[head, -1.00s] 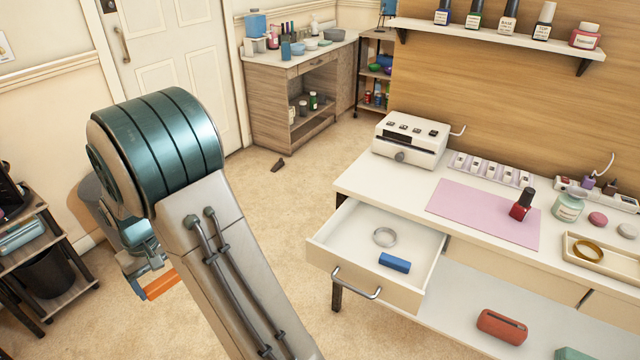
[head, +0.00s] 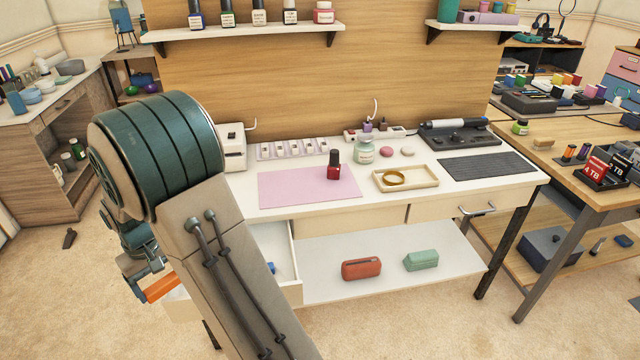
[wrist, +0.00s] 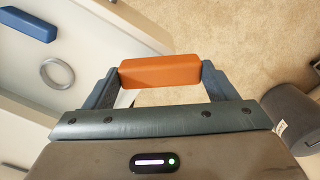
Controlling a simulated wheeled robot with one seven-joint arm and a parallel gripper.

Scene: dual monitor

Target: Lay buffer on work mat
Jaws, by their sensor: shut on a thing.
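An orange block (wrist: 160,72), seemingly the buffer, is clamped crosswise between the two fingers of my gripper (wrist: 161,78) in the wrist view. In the head view my gripper (head: 142,276) is at lower left, partly hidden by my arm, with the orange block (head: 161,287) showing at its tip. It is held in the air over the floor, beside the open drawer and apart from the mat. The pink work mat (head: 290,188) lies flat on the white desk, to the right of my arm. A red polish bottle (head: 334,166) stands upright on the mat's back right part.
The open drawer (head: 292,262) is mostly hidden behind my arm; in the wrist view it holds a blue block (wrist: 28,24) and a metal ring (wrist: 57,73). A tray (head: 428,181) with a gold ring sits right of the mat. The mat's left and front are clear.

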